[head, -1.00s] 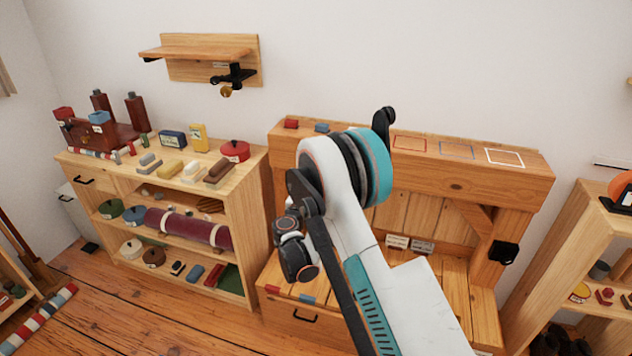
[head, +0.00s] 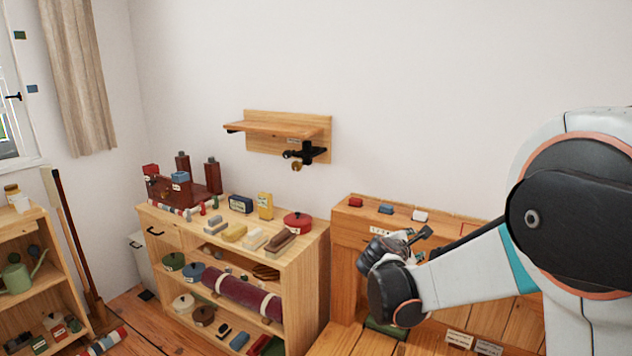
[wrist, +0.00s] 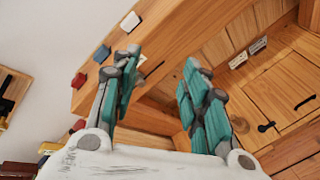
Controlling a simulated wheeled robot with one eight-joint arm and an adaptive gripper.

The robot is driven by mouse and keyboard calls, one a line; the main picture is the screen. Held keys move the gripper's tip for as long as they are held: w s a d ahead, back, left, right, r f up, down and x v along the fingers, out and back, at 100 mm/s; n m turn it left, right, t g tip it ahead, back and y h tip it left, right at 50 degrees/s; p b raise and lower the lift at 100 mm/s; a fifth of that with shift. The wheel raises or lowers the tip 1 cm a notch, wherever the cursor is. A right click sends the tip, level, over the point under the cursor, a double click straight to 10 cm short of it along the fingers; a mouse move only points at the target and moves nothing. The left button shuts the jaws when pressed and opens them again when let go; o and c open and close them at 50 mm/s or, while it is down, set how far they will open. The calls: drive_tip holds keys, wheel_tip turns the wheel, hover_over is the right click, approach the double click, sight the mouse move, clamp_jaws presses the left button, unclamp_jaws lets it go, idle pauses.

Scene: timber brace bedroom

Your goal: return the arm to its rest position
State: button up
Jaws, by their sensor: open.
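My arm reaches in from the right of the head view, its pale forearm sloping down to the left to a dark wrist joint. My gripper (wrist: 158,62) is open, with its two teal-padded fingers apart and nothing between them in the wrist view. In the head view, part of my gripper (head: 418,236) shows dark and small in front of the wooden bench's back (head: 346,232). The wrist view shows the fingers over the bench's upper ledge (wrist: 170,22). Whether they touch it cannot be told.
Red (head: 355,202), blue (head: 386,209) and white (head: 420,215) blocks sit on the bench ledge. A loaded shelf unit (head: 312,262) stands left of the bench, with a wall shelf (head: 285,129) above. A smaller shelf (head: 40,216) is at far left. Some floor between shows clear.

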drive_tip(key=s+r+m+g+y, duration=0.35)
drive_tip(key=s+m, duration=0.55)
drive_tip(key=s, duration=0.9)
drive_tip(key=s+a+f+m+y, duration=0.1)
drive_tip(key=s+m, duration=0.3)
drive_tip(key=s, duration=0.6)
drive_tip(key=s+a+f+m+y, duration=0.2)
drive_tip(key=s+a+m+y, duration=0.1)
drive_tip(key=s, duration=0.7)
drive_tip(key=shift+a+m+g, duration=0.35)
drive_tip(key=shift+a+m, duration=0.2)
drive_tip(key=shift+m, duration=0.65)
